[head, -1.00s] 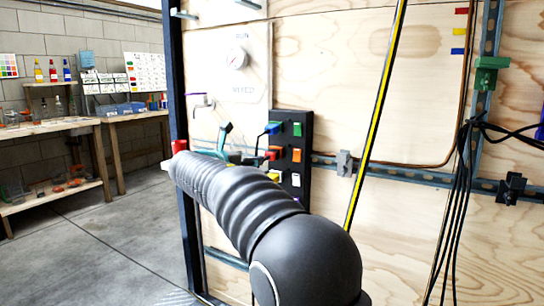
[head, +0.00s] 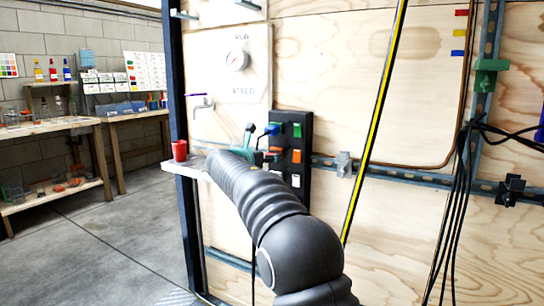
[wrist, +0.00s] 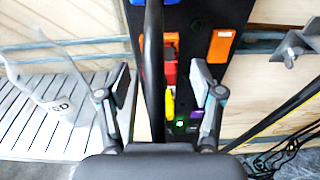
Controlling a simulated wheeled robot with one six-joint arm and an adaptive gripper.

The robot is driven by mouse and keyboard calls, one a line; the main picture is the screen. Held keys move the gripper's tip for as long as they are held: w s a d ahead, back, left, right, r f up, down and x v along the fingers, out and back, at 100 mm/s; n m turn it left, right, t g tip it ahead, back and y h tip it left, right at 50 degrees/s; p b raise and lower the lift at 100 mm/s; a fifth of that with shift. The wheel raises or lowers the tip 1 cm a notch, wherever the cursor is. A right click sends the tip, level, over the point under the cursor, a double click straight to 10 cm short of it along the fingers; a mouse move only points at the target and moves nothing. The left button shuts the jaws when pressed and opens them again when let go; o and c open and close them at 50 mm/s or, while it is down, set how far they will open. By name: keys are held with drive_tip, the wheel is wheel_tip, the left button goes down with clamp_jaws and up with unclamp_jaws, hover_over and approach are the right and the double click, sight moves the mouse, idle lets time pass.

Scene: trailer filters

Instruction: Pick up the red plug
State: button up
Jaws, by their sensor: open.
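In the wrist view, the red plug (wrist: 170,73) sits at the dark socket panel (wrist: 205,20), between an orange piece above it and a yellow plug (wrist: 170,102) below it. My gripper (wrist: 160,84) is open. Its two fingers stand to the left and right of the red plug, and nothing is held between them. I cannot tell how far the fingertips are from the plug. In the head view, the panel (head: 306,165) shows beyond my arm, which hides its lower left part. I cannot clearly make out the red plug there.
A thick black cable (wrist: 153,60) runs between my fingers, just left of the red plug. A blue plug (head: 272,128) sticks out higher up. A red cup (head: 179,150) stands on a small shelf (head: 184,167) at the left. A yellow-black strip (head: 375,120) leans at the right.

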drive_tip(key=shift+x, duration=1.4)
drive_tip(key=shift+c, duration=0.3)
clamp_jaws()
drive_tip(key=shift+s+r, duration=0.1)
drive_tip(key=shift+r, duration=0.1)
drive_tip(key=shift+s+a+r, duration=0.15)
drive_tip(key=shift+a+r, duration=0.05)
drive_tip(key=shift+r, duration=0.05)
drive_tip(key=s+a+r, duration=0.7)
drive_tip(key=s, duration=0.4)
drive_tip(key=shift+a, duration=0.25)
